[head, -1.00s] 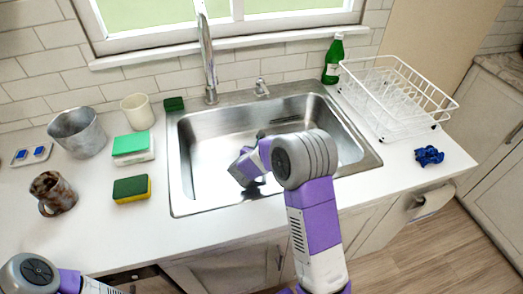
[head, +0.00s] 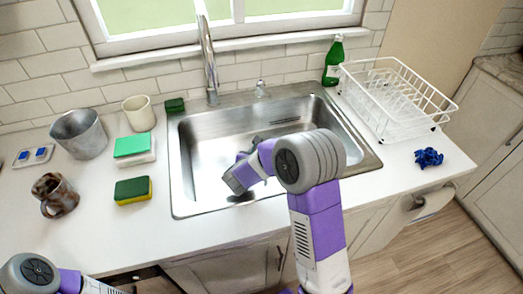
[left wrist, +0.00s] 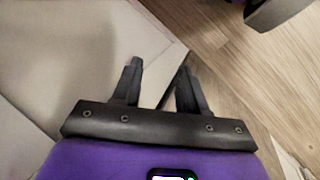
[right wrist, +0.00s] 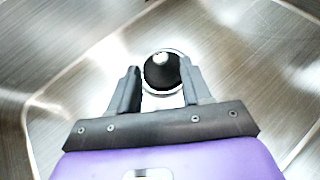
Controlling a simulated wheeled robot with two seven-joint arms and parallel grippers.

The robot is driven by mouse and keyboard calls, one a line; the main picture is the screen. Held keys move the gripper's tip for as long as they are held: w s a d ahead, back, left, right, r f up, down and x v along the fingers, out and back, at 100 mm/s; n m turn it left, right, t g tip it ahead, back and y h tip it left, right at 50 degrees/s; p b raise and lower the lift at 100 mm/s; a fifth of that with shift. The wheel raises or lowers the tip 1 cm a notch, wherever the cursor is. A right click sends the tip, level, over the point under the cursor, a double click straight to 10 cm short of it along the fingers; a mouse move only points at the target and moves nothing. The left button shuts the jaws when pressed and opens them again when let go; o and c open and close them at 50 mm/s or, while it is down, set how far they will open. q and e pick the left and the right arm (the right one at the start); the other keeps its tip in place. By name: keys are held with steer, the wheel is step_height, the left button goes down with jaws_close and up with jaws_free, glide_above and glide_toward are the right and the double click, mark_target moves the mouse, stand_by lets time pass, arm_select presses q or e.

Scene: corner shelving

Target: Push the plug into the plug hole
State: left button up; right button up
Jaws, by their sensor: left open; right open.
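The plug (right wrist: 162,72) is dark and round with a small pale spot on top. In the right wrist view it sits inside a shiny metal ring, which looks like the rim of the plug hole (right wrist: 149,91), on the sink floor. I cannot tell how deep it sits. My right gripper (right wrist: 159,80) is open, with one finger on either side of the plug in that view; contact is not clear. In the head view my right arm reaches into the sink (head: 198,165) and hides the plug. My left gripper (left wrist: 160,68) is open and empty, above the wooden floor beside a pale cabinet front.
The tap (head: 209,65) stands behind the sink. Left of the sink are a sponge (head: 133,190), a green-topped block (head: 133,147), a white cup (head: 139,113), a metal pot (head: 79,134) and a brown mug (head: 55,195). A dish rack (head: 396,97) stands right.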

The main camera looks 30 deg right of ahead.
steer(key=p+v, duration=0.1)
steer(key=v, duration=0.6)
steer(key=shift+s+a, duration=0.2)
steer(key=shift+s, duration=0.05)
steer(key=shift+r, duration=0.15)
